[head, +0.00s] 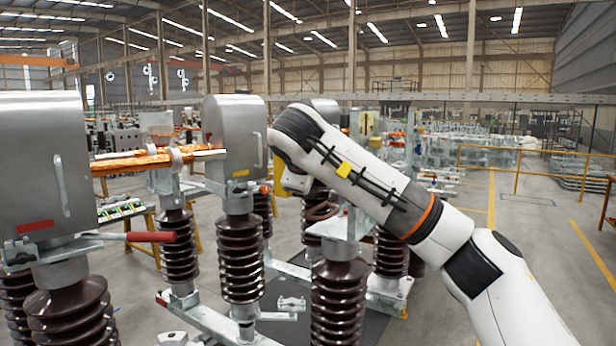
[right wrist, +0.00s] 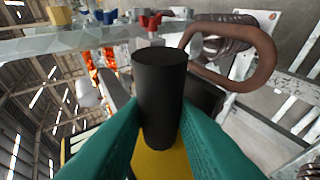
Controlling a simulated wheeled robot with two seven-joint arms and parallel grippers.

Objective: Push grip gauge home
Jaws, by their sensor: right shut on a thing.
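In the right wrist view my right gripper (right wrist: 162,112) has its teal fingers shut on a black cylinder (right wrist: 160,85), which looks like the grip gauge. The cylinder stands up between the fingers, with its flat round end facing away from the wrist. A yellow part (right wrist: 152,163) shows below it, between the fingers. In the head view my right arm reaches in from the right to the isolator frame, and its fingers and the cylinder are hidden there. Whether the cylinder touches anything cannot be told. My left gripper is in neither view.
Brown ribbed insulators (head: 240,258) carry metal housings (head: 233,135) at the left and centre. A copper-coloured bar (head: 145,162) runs between housings. A brown loop handle (right wrist: 268,52) is close right of the cylinder. A red-handled lever (head: 150,237) sticks out at left. Open floor lies right.

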